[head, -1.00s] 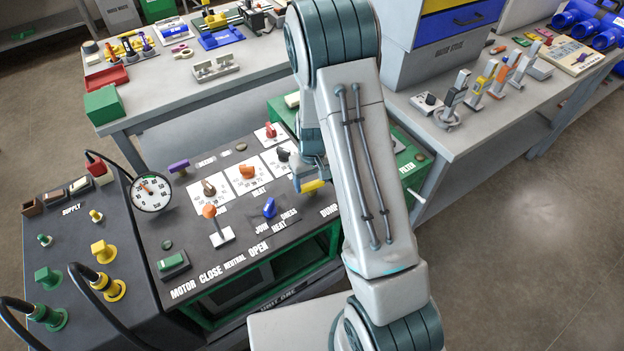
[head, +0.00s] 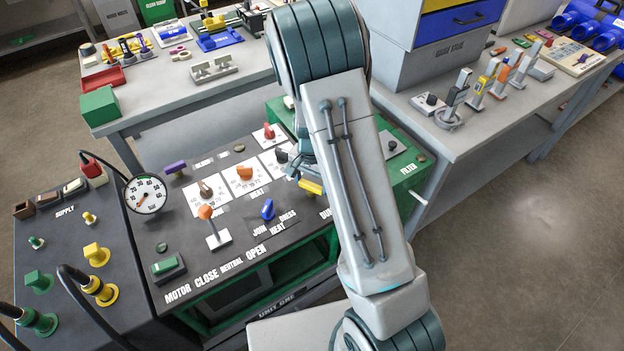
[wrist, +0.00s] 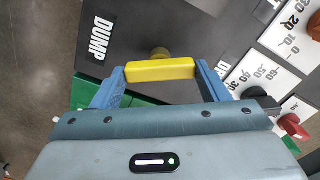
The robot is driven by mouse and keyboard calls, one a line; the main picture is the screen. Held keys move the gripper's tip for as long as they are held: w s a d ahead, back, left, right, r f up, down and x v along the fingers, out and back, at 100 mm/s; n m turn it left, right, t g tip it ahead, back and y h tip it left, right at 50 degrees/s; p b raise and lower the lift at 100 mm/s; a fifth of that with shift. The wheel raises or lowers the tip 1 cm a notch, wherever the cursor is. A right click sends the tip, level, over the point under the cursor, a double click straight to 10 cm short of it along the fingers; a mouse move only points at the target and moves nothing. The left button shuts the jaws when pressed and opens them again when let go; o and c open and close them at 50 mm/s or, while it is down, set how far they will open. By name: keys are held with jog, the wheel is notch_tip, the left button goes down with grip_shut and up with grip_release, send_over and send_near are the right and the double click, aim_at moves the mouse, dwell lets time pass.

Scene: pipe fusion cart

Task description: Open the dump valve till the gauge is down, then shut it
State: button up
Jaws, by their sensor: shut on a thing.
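The yellow dump valve handle (head: 310,187) is on the dark sloped panel, partly hidden by my arm in the head view. In the wrist view the yellow handle (wrist: 160,71) lies crosswise between the two blue fingers of my gripper (wrist: 159,76), which is shut on it, one finger at each end. The DUMP label (wrist: 101,39) shows beside it, turned on its side. The round white gauge (head: 146,194) stands at the panel's left on a black hose. Its needle seems to point to the lower left; the exact reading is too small to tell.
Near the handle are a blue knob (head: 267,209), an orange-topped lever (head: 206,212) and an orange knob (head: 244,173). A red knob (wrist: 293,126) is at the right in the wrist view. Grey benches with tools (head: 505,140) stand behind.

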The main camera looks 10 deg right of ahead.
aim_at(308, 185)
jog(key=m, duration=0.5)
jog(key=shift+a+p, duration=0.15)
jog(key=shift+p, duration=0.25)
jog(key=shift+w+m, duration=0.1)
jog(key=shift+m, duration=0.3)
jog(key=shift+r, duration=0.1)
jog(key=o, duration=1)
jog(key=shift+a, duration=0.1)
notch_tip(308, 185, up, 14)
jog(key=shift+a+f, duration=0.1)
jog(key=shift+a, duration=0.1)
